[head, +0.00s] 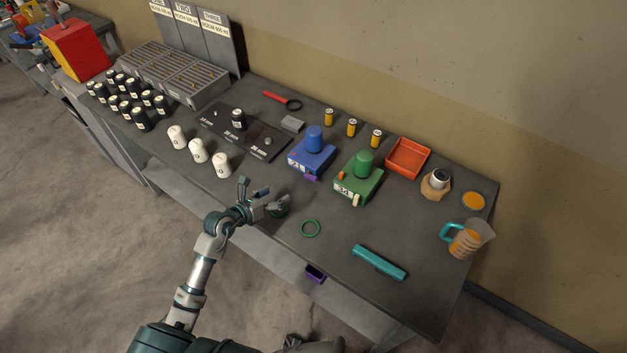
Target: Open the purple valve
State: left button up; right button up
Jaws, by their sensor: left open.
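No purple valve shows clearly. A small purple, open-topped piece (315,273) is at the table's front edge. Another small purple piece (311,178) is at the front of the blue box (312,157). Only a dark part, perhaps of my right gripper, shows at the bottom edge.
The grey table (340,220) holds a green box (358,180), a teal bar (379,262), an orange tray (408,157), a measuring jug (465,242), white canisters (198,150) and several black canisters (140,119).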

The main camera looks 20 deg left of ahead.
pick_arm(q)
send_near(309, 177)
jog(key=x, duration=0.9)
jog(key=shift+w+d+f, duration=0.1)
jog(key=shift+w+f, duration=0.1)
jog(key=shift+w, duration=0.05)
pick_arm(e)
jog(key=shift+w+f, duration=0.15)
jog(key=shift+w, duration=0.2)
